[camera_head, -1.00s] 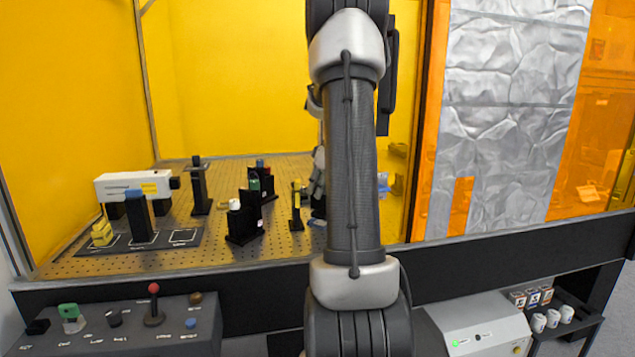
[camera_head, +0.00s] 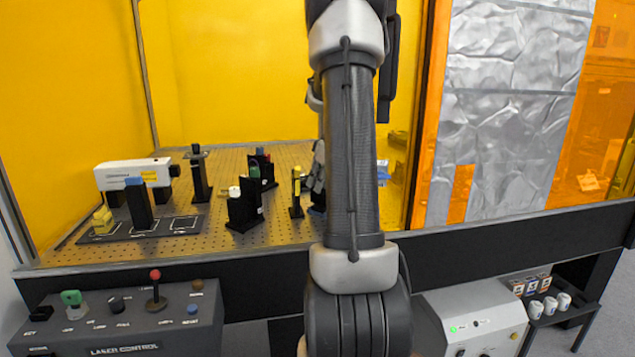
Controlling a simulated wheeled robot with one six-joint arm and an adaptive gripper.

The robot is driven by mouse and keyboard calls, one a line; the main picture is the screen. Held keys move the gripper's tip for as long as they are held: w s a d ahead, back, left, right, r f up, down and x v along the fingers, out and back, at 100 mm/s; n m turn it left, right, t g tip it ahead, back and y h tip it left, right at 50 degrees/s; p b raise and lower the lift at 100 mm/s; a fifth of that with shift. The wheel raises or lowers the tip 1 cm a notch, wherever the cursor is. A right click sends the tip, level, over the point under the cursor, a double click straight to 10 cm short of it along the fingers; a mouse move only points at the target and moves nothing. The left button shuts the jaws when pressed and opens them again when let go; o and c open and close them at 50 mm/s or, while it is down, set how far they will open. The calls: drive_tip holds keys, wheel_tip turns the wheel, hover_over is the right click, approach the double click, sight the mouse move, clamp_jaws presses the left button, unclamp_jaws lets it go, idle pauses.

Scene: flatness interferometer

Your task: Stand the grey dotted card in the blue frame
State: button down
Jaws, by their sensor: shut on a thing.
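My arm crosses the middle of the head view and hides much of the bench behind it. A grey part of my gripper (camera_head: 318,178) shows at the arm's left edge, above the perforated bench. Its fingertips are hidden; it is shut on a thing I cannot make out. A small pale-blue and white item (camera_head: 382,172) shows just right of the arm; I cannot tell whether it is the blue frame. I cannot make out the grey dotted card.
On the perforated bench (camera_head: 100,245) stand a white laser housing (camera_head: 132,174), a blue-topped black post (camera_head: 138,204), a yellow block (camera_head: 102,220) and several dark mounts (camera_head: 245,205). A control box (camera_head: 120,320) sits below its front edge. A silver panel (camera_head: 510,110) borders the right.

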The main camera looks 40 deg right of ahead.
drive_tip(key=shift+f, duration=0.3)
drive_tip(key=c, duration=1.5)
unclamp_jaws()
drive_tip(key=shift+o, duration=0.2)
drive_tip(key=shift+r, duration=3.5)
